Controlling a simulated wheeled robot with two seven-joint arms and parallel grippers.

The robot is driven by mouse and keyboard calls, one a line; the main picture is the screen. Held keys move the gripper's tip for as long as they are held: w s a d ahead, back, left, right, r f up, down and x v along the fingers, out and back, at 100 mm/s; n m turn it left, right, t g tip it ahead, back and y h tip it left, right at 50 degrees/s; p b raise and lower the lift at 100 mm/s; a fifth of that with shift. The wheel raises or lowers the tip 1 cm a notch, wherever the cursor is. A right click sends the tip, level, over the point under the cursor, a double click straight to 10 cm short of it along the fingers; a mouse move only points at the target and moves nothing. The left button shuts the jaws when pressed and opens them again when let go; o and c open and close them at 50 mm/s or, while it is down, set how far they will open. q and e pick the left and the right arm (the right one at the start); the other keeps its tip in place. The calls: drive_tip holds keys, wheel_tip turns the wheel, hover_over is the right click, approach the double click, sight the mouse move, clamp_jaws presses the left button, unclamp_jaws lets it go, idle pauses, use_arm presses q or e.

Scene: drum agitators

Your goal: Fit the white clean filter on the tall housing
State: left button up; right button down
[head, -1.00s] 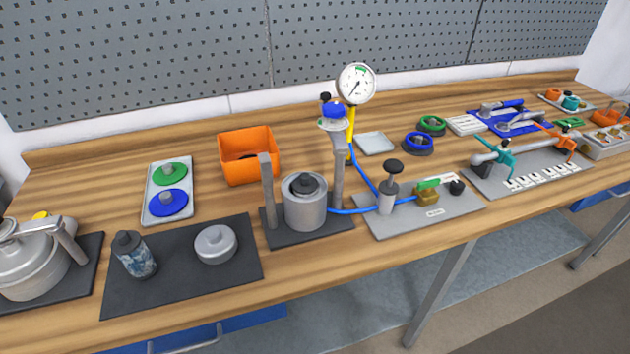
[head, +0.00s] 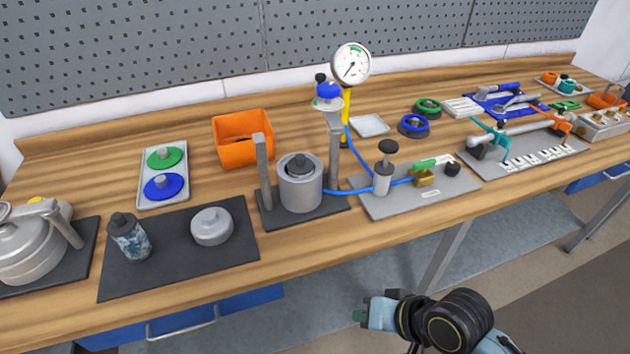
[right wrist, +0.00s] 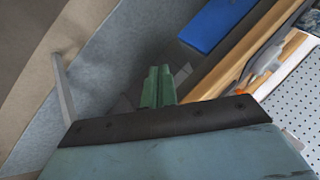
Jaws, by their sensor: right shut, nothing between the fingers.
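No plainly white filter can be made out in the head view. A mottled blue-and-white cylinder with a dark cap (head: 130,238) stands on a black mat at the left, beside a low grey round part with a knob (head: 211,226). I cannot tell whether either is the filter. A grey cylindrical pot (head: 301,192) with a dark top stands between two upright posts; which item is the tall housing is unclear. My right gripper (head: 360,315) is in front of the bench, below its edge and far from these parts. In the right wrist view its green fingertips (right wrist: 157,86) are together and empty. My left gripper is out of view.
An orange bin (head: 243,152) and a tray (head: 143,195) with green and blue discs stand behind. A gauge (head: 351,64) on a yellow stem rises behind the pot. A hand pump (head: 383,176) joins by blue hose. The wooden bench's front edge lies above my right gripper.

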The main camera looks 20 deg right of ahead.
drive_tip(key=w+a+r+m+t+y, duration=0.1)
drive_tip(key=w+r+m+t+y, duration=0.15)
drive_tip(key=w+r+m, duration=0.2)
drive_tip(key=m+t+y, duration=0.2)
drive_tip(key=m+t, duration=0.5)
drive_tip(key=m, duration=1.4)
approach(303, 162)
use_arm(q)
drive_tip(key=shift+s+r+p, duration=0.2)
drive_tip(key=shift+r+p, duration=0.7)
use_arm(e)
drive_tip(key=x, duration=0.7)
drive_tip(key=shift+f, duration=0.1)
drive_tip(key=shift+d, duration=0.1)
